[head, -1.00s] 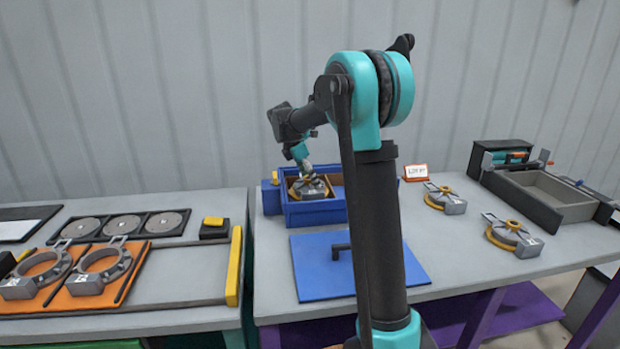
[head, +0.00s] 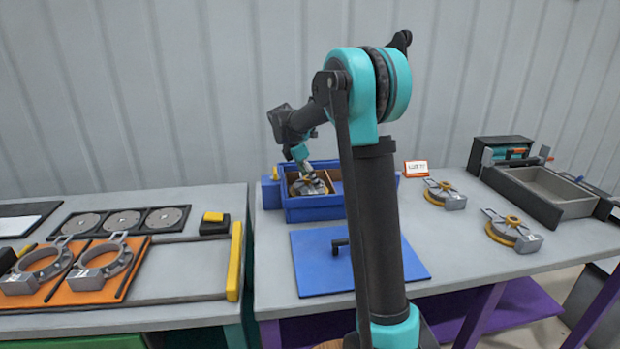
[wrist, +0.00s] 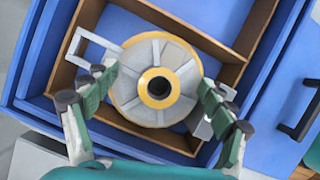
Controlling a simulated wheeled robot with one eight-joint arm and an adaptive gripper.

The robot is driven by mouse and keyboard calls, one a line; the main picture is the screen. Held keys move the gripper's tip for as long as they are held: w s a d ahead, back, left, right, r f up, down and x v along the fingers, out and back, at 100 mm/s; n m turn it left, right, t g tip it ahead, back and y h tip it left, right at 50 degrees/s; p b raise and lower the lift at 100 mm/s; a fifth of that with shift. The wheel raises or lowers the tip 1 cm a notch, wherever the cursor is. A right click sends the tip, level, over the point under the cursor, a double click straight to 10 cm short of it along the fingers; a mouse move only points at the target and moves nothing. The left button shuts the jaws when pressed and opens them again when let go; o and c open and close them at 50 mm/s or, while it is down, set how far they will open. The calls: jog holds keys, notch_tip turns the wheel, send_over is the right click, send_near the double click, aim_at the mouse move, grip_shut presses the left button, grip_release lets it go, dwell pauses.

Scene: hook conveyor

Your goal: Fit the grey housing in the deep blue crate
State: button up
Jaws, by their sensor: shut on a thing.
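The deep blue crate (head: 327,213) stands at the back left of the right-hand table, with brown dividers inside. The grey housing (head: 309,188), with a yellow ring, is in its left compartment. In the wrist view the housing (wrist: 159,82) shows from above, its handle loop lying toward the upper left, near the compartment wall. My gripper (wrist: 160,98) is shut on the housing, with a finger on each side. It also shows in the head view (head: 305,166). Whether the housing rests on the crate floor is hidden.
A blue lid (head: 385,265) with a black handle lies in front of the crate. Two more housings, one near (head: 513,232) and one farther back (head: 444,194), lie at the right beside a grey tray fixture (head: 550,187). A small sign (head: 416,169) stands behind. The crate's other compartment (wrist: 203,12) looks empty.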

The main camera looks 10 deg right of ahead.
jog(key=shift+f, duration=1.45)
dwell(0.3)
jog(key=o, duration=1.5)
